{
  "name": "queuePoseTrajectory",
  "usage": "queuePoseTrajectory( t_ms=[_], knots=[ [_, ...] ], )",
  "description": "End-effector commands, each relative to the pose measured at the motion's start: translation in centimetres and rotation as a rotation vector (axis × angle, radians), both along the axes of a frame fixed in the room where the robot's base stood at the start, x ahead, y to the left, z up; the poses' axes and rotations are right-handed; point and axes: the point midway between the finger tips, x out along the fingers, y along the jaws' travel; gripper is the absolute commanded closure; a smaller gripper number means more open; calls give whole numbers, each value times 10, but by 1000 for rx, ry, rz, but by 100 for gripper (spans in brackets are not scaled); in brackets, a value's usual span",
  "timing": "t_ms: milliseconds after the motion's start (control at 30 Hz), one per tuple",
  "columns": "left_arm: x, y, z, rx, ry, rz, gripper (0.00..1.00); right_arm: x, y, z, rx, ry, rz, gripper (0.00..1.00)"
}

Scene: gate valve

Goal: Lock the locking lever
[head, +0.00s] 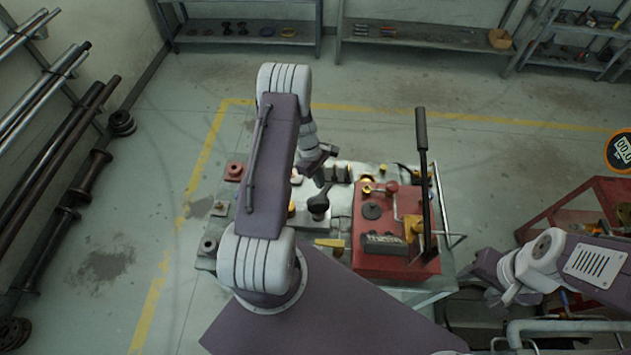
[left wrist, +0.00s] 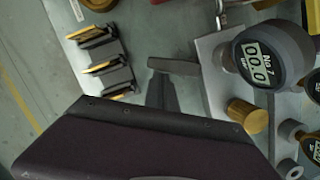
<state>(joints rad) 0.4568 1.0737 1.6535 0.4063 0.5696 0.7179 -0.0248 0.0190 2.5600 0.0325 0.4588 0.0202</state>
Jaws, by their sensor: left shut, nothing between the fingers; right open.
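My left gripper (head: 320,178) reaches down over the workbench, shut and empty, close to a dark rounded part (head: 318,204). In the left wrist view its dark housing fills the bottom, and the shut fingers (left wrist: 161,92) point at a short dark grey bar (left wrist: 173,66). I cannot tell whether the fingers touch this bar, or whether it is the locking lever. My right gripper (head: 510,292) is open and empty at the lower right, away from the bench fixtures.
A red pump unit (head: 385,262) with a tall black handle (head: 422,150) stands on the bench's right side. Black-and-yellow blocks (left wrist: 105,65) stand left of the fingers. A brass knob (left wrist: 247,115) is below the gauge.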

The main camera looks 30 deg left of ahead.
Motion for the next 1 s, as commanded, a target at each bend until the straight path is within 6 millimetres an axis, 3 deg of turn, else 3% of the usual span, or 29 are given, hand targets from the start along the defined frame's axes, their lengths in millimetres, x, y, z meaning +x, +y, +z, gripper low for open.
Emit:
queuePoseTrajectory(
  t_ms=[800, 1000],
  knots=[
    [8, -38, -1, -1, 2, -762, 100, 0, 0, -17, 0, 0, 0, 49],
    [7, -39, 0, -2, 2, -799, 100, 0, 0, -17, 0, 0, 0, 49]
  ],
)
